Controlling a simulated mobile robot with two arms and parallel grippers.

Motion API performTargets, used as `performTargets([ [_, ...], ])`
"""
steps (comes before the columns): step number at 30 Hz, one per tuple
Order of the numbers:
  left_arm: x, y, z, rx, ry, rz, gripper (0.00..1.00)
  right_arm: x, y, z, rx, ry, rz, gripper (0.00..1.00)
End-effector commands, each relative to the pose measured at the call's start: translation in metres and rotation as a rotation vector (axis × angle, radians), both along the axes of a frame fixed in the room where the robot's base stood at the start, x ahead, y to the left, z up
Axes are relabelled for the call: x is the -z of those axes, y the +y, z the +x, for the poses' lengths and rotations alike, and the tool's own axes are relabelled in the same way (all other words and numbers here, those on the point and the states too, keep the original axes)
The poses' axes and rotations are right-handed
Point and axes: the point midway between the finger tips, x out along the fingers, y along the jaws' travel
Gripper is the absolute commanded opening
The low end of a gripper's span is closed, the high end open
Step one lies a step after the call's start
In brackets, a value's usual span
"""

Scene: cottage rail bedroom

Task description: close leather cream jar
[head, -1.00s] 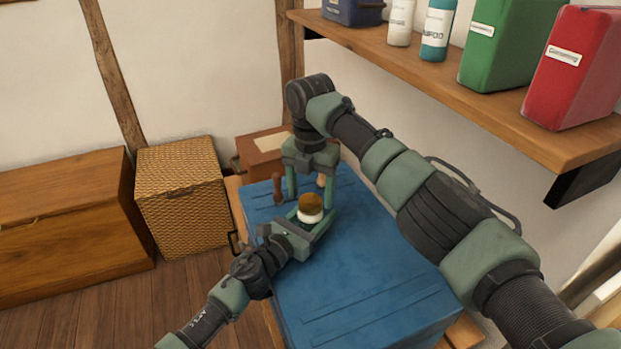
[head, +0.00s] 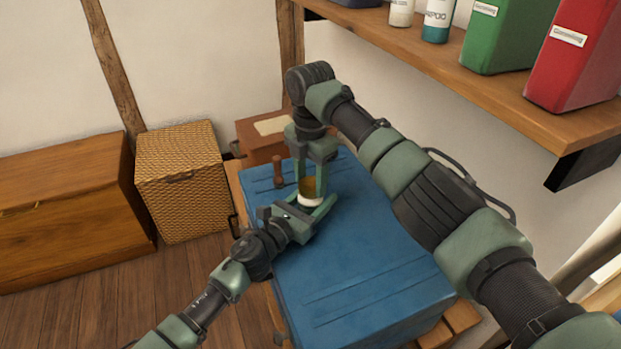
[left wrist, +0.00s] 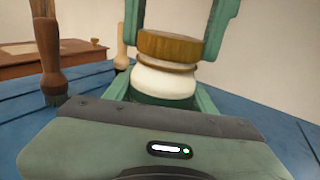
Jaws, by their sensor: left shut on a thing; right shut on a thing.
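The leather cream jar has a white body (head: 309,201) (left wrist: 163,84) and a brown wooden lid (head: 308,186) (left wrist: 172,46). My left gripper (head: 312,209) is shut around the body, low over the blue chest top. My right gripper (head: 313,183) comes down from above and is shut on the lid, one finger on each side in the left wrist view. The lid sits over the jar's mouth, slightly tilted relative to the body. A thin brown band shows below the lid; I cannot tell whether the lid is seated.
A brown-handled brush (head: 278,172) (left wrist: 47,60) stands left of the jar on the blue chest (head: 365,265). A wooden box (head: 262,137) is behind. A shelf (head: 470,85) with binders and bottles overhangs the right. The chest's front is clear.

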Motion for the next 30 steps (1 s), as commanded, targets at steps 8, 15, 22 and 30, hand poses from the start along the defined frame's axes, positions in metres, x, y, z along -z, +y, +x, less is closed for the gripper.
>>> performTargets([
  [8, 0.0007, 0.0008, 0.0003, -0.002, 0.001, 0.001, 0.00, 0.0009, 0.0015, -0.0008, 0.744, 0.003, 0.002, 0.01],
  [15, 0.0008, 0.0009, 0.0003, -0.002, 0.002, 0.001, 0.00, 0.0011, 0.0015, -0.0006, 1.392, 0.004, 0.001, 0.01],
  [22, 0.0008, 0.0009, 0.0003, -0.002, 0.002, 0.001, 0.00, 0.0015, 0.0017, -0.0003, 2.017, 0.004, 0.000, 0.01],
  [30, 0.0009, 0.0008, 0.0002, -0.002, 0.002, 0.001, 0.00, 0.0021, 0.0016, -0.0003, 2.751, 0.004, -0.003, 0.01],
])
